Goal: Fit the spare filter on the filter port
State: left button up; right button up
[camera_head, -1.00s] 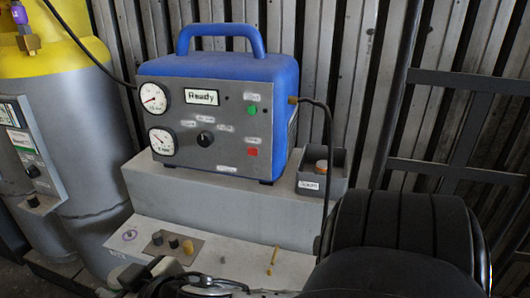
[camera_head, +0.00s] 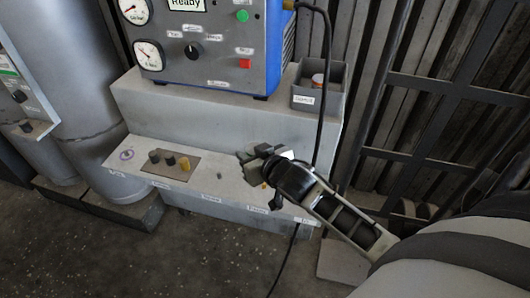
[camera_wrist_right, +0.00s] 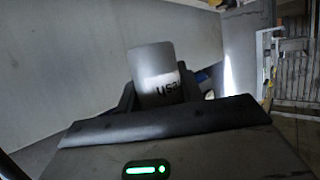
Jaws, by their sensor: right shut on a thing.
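My right gripper (camera_head: 262,163) is over the right part of the low grey ledge, its arm coming from the lower right. In the right wrist view its fingers (camera_wrist_right: 157,98) are shut on a pale cylinder (camera_wrist_right: 153,70) with dark printed letters that I cannot read surely. A white patch beside the gripper in the head view may be this cylinder. A small grey box (camera_head: 317,96) with a label stands on the upper step, holding an orange-topped thing (camera_head: 318,80). I cannot tell which fitting is the filter port. My left gripper is not in view.
The blue machine (camera_head: 215,45) with gauges stands on the upper step. A black hose (camera_head: 326,60) runs down beside the box and close to my gripper. The ledge (camera_head: 215,193) carries a panel with several knobs (camera_head: 170,164). A dark rack (camera_head: 440,90) stands at right.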

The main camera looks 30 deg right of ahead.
jog(key=shift+h, duration=0.4)
jog(key=d+f, duration=0.1)
jog(key=f, duration=0.1)
jog(key=d+f+b, duration=0.1)
jog(key=w+d+f, duration=0.1)
jog(key=f, duration=0.1)
jog(key=shift+w+d+f, duration=0.1)
jog(key=shift+d+f, duration=0.15)
jog(key=shift+f, duration=0.1)
notch_tip(320, 180, down, 4)
jog(key=b, duration=0.4)
jog(key=shift+r, duration=0.5)
pick_arm(q)
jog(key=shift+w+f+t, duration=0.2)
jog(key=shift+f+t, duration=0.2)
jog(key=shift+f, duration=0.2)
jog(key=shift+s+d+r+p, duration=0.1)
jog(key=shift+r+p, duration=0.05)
jog(key=shift+p, duration=0.25)
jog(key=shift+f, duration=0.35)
pick_arm(e)
jog(key=shift+f, duration=0.1)
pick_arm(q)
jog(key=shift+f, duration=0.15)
pick_arm(e)
jog(key=shift+f, duration=0.3)
